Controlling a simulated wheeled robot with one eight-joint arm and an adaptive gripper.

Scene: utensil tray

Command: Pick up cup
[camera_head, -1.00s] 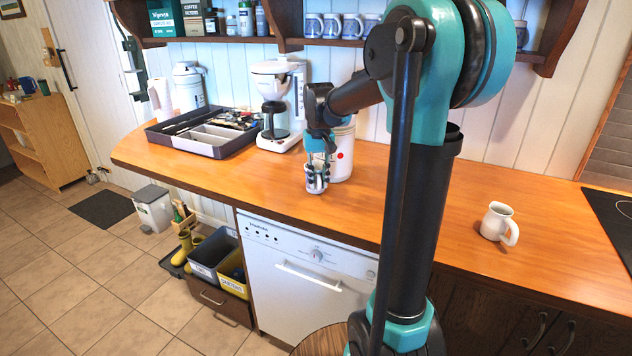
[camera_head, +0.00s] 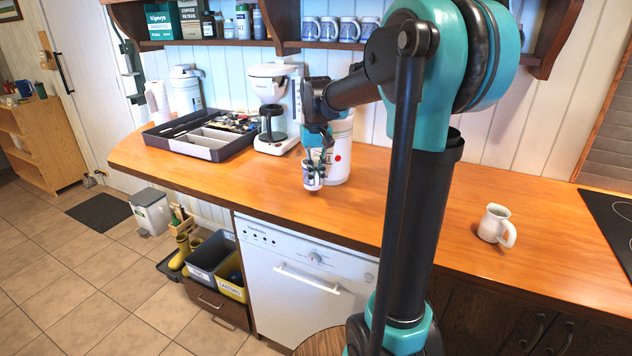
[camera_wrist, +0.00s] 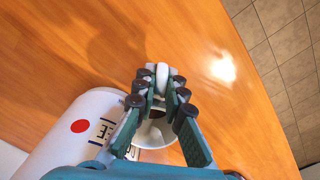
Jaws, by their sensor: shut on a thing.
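A small white cup with dark blue markings (camera_head: 313,177) is in my gripper (camera_head: 317,157), in front of the white canister on the wooden counter. In the wrist view my gripper (camera_wrist: 160,88) is shut on the cup's white handle (camera_wrist: 162,76), which stands up between the fingertips. The cup's round mouth (camera_wrist: 155,132) shows between and below the fingers, partly covered by them. The cup appears slightly above the counter.
A white canister with a red dot (camera_head: 341,160) stands close behind the cup. A coffee maker (camera_head: 276,110) and a utensil tray (camera_head: 200,147) are to the left. A white mug (camera_head: 495,224) stands to the right. The counter in front is clear.

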